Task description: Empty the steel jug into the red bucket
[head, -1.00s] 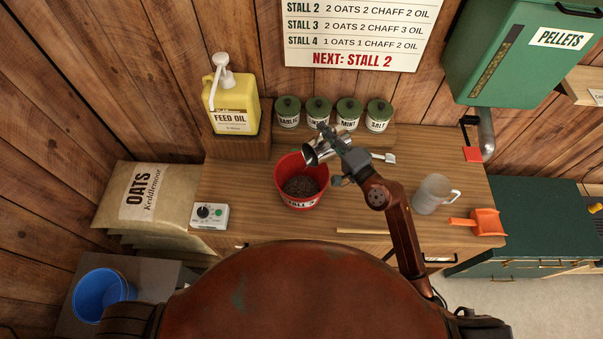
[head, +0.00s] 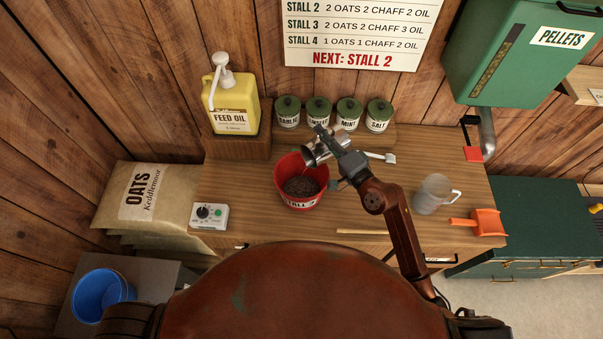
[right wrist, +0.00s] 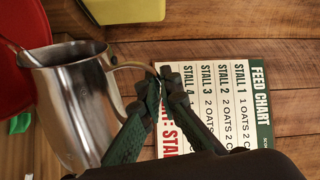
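The steel jug (head: 316,153) is tilted, with its mouth above the back of the red bucket (head: 321,184). A thin pale streak shows at its lip. The bucket stands upright on the bench with dark brown feed inside. My right gripper (head: 332,142) is shut on the jug's handle. In the right wrist view the fingers (right wrist: 153,92) close on the handle of the jug (right wrist: 78,100), and part of the red bucket (right wrist: 18,68) shows behind it. My left gripper is out of view.
A yellow feed oil jug (head: 232,105) and several green-lidded canisters (head: 318,112) stand behind the bucket.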

